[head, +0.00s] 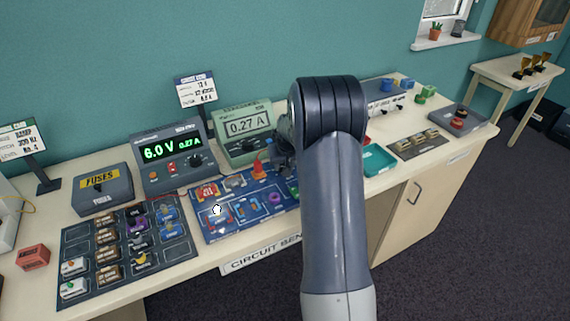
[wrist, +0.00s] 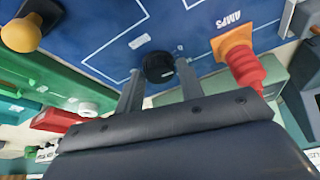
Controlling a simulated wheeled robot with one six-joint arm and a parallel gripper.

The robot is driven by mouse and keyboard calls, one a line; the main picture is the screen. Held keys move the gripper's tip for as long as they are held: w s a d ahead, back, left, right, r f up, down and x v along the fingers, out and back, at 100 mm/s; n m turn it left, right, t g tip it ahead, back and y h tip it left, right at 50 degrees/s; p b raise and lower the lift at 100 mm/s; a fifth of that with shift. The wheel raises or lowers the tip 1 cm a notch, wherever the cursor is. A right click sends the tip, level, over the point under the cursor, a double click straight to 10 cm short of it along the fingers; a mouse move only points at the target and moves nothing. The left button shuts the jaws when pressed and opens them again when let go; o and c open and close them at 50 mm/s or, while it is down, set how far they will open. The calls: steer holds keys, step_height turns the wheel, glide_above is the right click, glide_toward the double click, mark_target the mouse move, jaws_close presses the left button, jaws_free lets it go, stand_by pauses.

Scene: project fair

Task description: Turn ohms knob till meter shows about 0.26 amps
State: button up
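The meter (head: 246,127) is a green box whose screen reads 0.27 A in the head view. In the wrist view, a round black knob (wrist: 158,68) with a pale mark on its rim sits on the blue circuit board (head: 219,227); I take it for the ohms knob, as I can read no ohms label. My gripper (wrist: 159,65) has one finger on each side of this knob, with no clear gap, so it looks shut on it. In the head view my arm hides the knob and most of the gripper.
An orange-red cone-shaped piece (wrist: 240,62) stands by the AMPS label, close to my right finger. The power supply (head: 173,154) reads 6.0 V and 0.27 A. A parts mat (head: 72,240) with several blocks lies left of the board. A teal tray (head: 378,160) is right of my arm.

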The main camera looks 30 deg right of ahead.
steer(key=c, duration=0.6)
steer(key=shift+m+h, duration=0.3)
steer(key=shift+m, duration=0.5)
steer(key=o, duration=1)
steer(key=b+v, duration=0.2)
steer(key=v, duration=0.8)
steer(key=shift+s+r, duration=0.1)
steer(key=shift+r, duration=0.3)
